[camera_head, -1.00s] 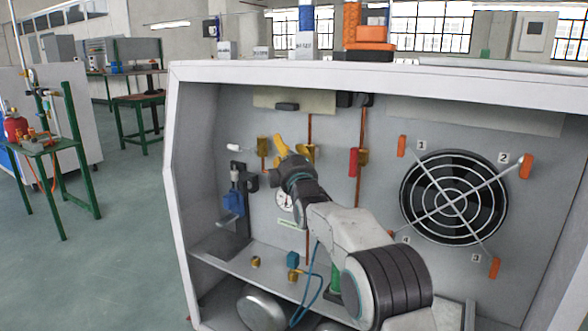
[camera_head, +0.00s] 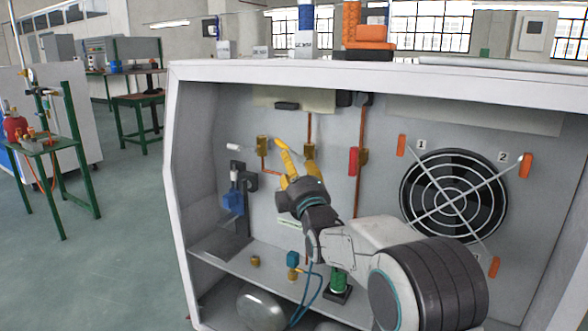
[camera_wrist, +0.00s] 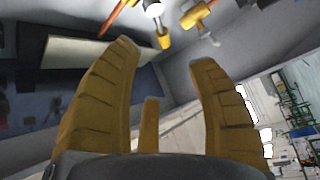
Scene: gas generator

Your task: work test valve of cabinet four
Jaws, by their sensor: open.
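The open cabinet (camera_head: 400,72) fills the middle and right of the head view. On its back panel are a brass valve with a white handle (camera_head: 262,146), a second brass valve (camera_head: 310,151) partly behind my fingers, and a red-handled brass valve (camera_head: 357,160). I cannot tell which is the test valve. My gripper (camera_head: 291,152) has yellow fingers, open and pointing up in front of the panel. In the wrist view, my gripper (camera_wrist: 164,58) is open with nothing visible between its fingers; two brass fittings (camera_wrist: 163,37) (camera_wrist: 197,14) show beyond the fingertips.
A blue device (camera_head: 233,201) stands on the cabinet's left. A round fan (camera_head: 453,198) with orange corner clips is on the right. Small brass fittings and a green-bodied part (camera_head: 339,282) sit low on the shelf. A green-legged table (camera_head: 45,145) stands left; the floor between is clear.

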